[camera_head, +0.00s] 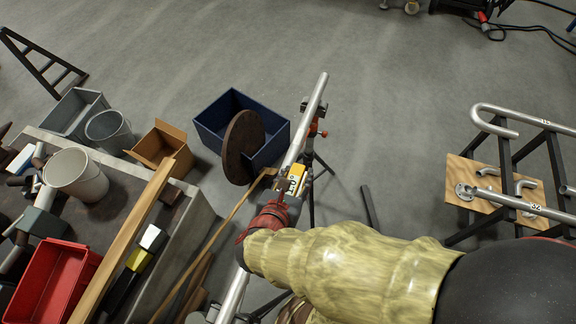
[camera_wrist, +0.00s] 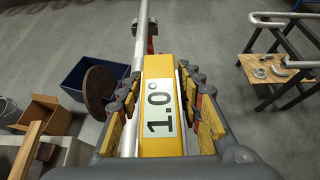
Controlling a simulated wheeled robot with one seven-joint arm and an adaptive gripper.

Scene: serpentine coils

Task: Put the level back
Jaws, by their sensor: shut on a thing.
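The level (camera_wrist: 160,105) is a yellow bar with a white display reading 1.0°. In the wrist view it lies between both fingers of my gripper (camera_wrist: 160,84), which is shut on it. In the head view the level (camera_head: 297,180) shows as a small yellow piece at the end of my gripper (camera_head: 287,192), partly hidden by it. A long silver tube (camera_head: 308,117) runs right alongside the level; I cannot tell whether they touch. The tube (camera_wrist: 138,45) shows left of the level in the wrist view.
A stand with a red knob (camera_head: 315,128) is at the tube's upper end. A blue bin (camera_head: 215,112) with a brown disc (camera_head: 240,148) is to the left. A bench (camera_head: 190,215) with buckets, a red bin (camera_head: 52,285) and timber is further left. A rack (camera_head: 505,160) with bent tubes stands right.

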